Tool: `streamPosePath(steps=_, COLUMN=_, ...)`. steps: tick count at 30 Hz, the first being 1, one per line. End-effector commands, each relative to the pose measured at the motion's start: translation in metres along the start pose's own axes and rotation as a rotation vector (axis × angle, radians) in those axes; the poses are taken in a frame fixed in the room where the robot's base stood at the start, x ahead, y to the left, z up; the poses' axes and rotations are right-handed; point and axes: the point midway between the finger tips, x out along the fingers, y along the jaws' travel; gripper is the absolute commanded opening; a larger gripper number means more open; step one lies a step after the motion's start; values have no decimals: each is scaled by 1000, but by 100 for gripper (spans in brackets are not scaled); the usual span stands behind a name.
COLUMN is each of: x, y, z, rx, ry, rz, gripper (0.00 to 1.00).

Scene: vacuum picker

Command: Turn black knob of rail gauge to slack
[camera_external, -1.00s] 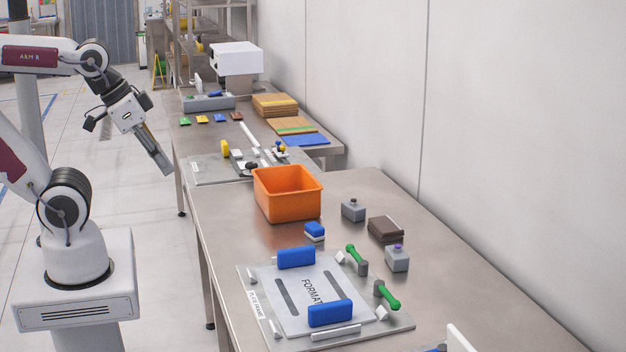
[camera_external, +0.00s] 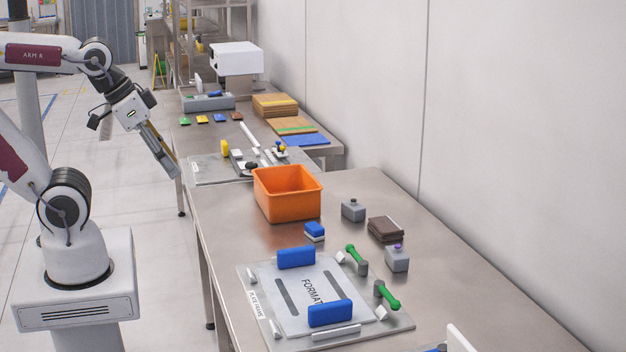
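The rail gauge appears to be the fixture on a grey plate (camera_external: 205,170) on the far part of the bench, behind the orange bin. A small dark piece, likely the black knob (camera_external: 251,166), sits low on it, partly hidden by the bin's rim. Its setting is too small to read. A yellow knob (camera_external: 225,148) stands at the fixture's left. My gripper (camera_external: 171,168) points down and right, just left of the bench edge, apart from the fixture. Its long fingers are seen almost edge-on, so their opening is unclear.
The orange bin (camera_external: 288,206) stands close in front of the fixture. A format plate (camera_external: 318,285) with blue blocks and green-handled clamps lies nearer. Grey blocks (camera_external: 353,210) and a brown stack (camera_external: 386,229) are at right. Cardboard (camera_external: 276,105) lies behind.

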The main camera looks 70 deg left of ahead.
Motion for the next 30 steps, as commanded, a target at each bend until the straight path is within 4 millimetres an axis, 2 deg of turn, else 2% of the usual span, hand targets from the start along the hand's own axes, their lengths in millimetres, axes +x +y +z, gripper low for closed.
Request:
streamPosePath(steps=8, x=12, y=-38, z=-48, rx=-51, ry=58, rz=-100, gripper=45)
streamPosePath(steps=18, x=31, y=-111, z=-122, rx=-100, ry=162, rz=-246, gripper=45)
streamPosePath(steps=30, x=59, y=-202, z=-190, rx=-120, ry=270, rz=-373, gripper=45)
